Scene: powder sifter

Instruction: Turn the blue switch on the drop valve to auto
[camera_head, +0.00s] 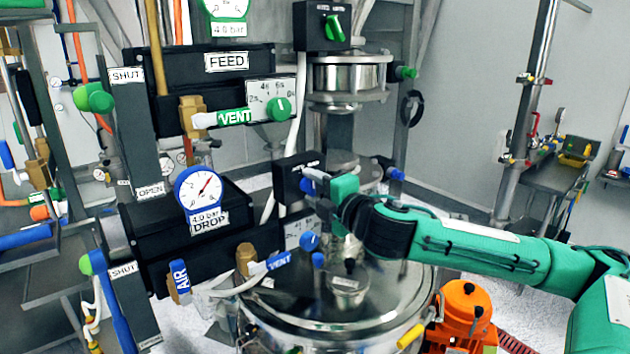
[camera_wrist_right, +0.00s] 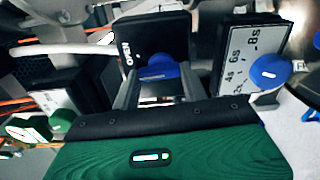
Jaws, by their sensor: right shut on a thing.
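The drop valve's black switch box (camera_head: 291,181) stands in the middle of the head view, above the DROP block. Its blue switch (camera_head: 308,183) is on the front face, and my right gripper (camera_head: 313,187) is at it. In the right wrist view the blue switch (camera_wrist_right: 158,70) sits between the fingers of my right gripper (camera_wrist_right: 160,88), which is shut on it. Part of the label on the box (camera_wrist_right: 150,36) shows, but the switch's pointing direction is largely hidden by the fingers. My left gripper is not in view.
A timer dial with a blue knob (camera_head: 309,241) is just below the switch box. Blue VENT (camera_head: 277,261) and AIR (camera_head: 181,281) handles are lower left. A similar box with a green switch (camera_head: 334,28) is above. An orange motor (camera_head: 465,312) stands below my right arm.

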